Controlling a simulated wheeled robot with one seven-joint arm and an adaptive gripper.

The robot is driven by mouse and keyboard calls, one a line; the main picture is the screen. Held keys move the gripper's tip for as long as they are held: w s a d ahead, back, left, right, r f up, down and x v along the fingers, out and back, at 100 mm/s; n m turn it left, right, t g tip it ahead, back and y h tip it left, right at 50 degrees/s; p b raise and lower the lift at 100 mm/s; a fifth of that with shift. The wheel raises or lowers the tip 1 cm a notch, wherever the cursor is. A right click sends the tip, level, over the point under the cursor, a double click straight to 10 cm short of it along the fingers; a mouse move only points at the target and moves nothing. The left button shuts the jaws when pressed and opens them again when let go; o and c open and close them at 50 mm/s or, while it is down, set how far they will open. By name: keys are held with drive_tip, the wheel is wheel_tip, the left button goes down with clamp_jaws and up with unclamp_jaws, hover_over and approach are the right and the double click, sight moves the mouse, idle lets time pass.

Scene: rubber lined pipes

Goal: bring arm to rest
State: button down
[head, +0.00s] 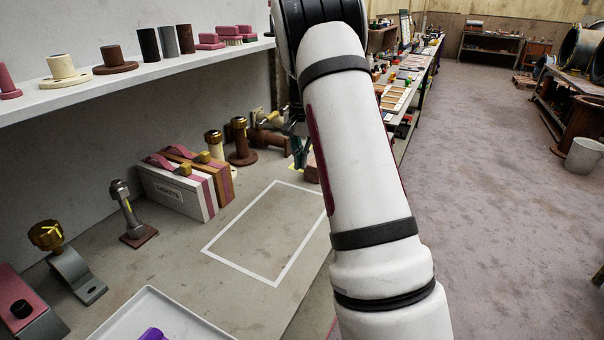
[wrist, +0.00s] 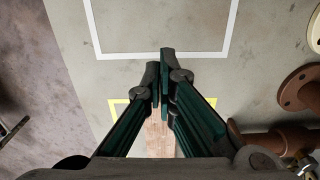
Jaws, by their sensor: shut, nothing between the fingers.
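My arm reaches forward across the head view and hides much of the bench's right part. My gripper (wrist: 160,75) is shut and empty in the wrist view, its dark green fingers together above the grey bench (wrist: 190,80). In the head view the gripper (head: 300,152) shows only partly, behind the arm. A reddish-brown block (wrist: 159,138) lies beneath the fingers, at a yellow outline (wrist: 118,106). I cannot tell the gap between fingers and block.
A white outlined rectangle (head: 222,257) on the bench is empty. Gasket boxes (head: 177,191), brown flanged pipes (head: 239,148) and a white tray (head: 118,318) stand around it. A shelf (head: 130,75) overhangs the left side. The floor (head: 490,200) at right is open.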

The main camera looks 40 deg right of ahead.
drive_tip(key=shift+r, duration=1.25)
drive_tip(key=s+a+r+n+t+p, duration=0.1)
drive_tip(key=s+a+r+n, duration=0.2)
drive_tip(key=s+a+r, duration=0.45)
drive_tip(key=s+a+r+n+t+p, duration=0.1)
drive_tip(key=s+a+r+n+p, duration=0.15)
drive_tip(key=s+a+r, duration=0.45)
drive_tip(key=s+a+n+t+p, duration=0.1)
drive_tip(key=s+a+n, duration=0.3)
drive_tip(key=s+a, duration=0.3)
drive_tip(key=s+a+r+n+t+p, duration=0.1)
drive_tip(key=s+a+n, duration=0.3)
drive_tip(key=s+a, duration=0.4)
drive_tip(key=s, duration=0.5)
drive_tip(key=shift+s+a+r, duration=0.2)
drive_tip(key=shift+a, duration=0.1)
